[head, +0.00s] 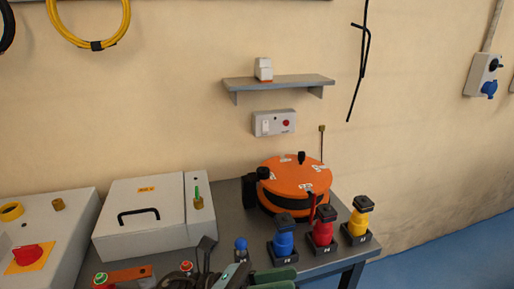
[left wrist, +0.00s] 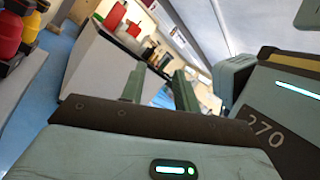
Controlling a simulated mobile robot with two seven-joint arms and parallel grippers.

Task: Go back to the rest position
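My left gripper (head: 284,279) is at the bottom edge of the head view, in front of the blue plug on the bench, partly cut off by the frame. In the left wrist view its two green fingers (left wrist: 158,84) stand apart with nothing visible between them. No fingers of my right gripper show in either view.
Blue (head: 284,240), red (head: 323,232) and yellow (head: 360,222) plugs stand in dark holders along the bench's front right. Behind them is an orange round machine (head: 295,178). A white box (head: 140,225) with a black handle and a panel with a red knob (head: 28,254) are at left. Blue floor (head: 440,250) is clear at right.

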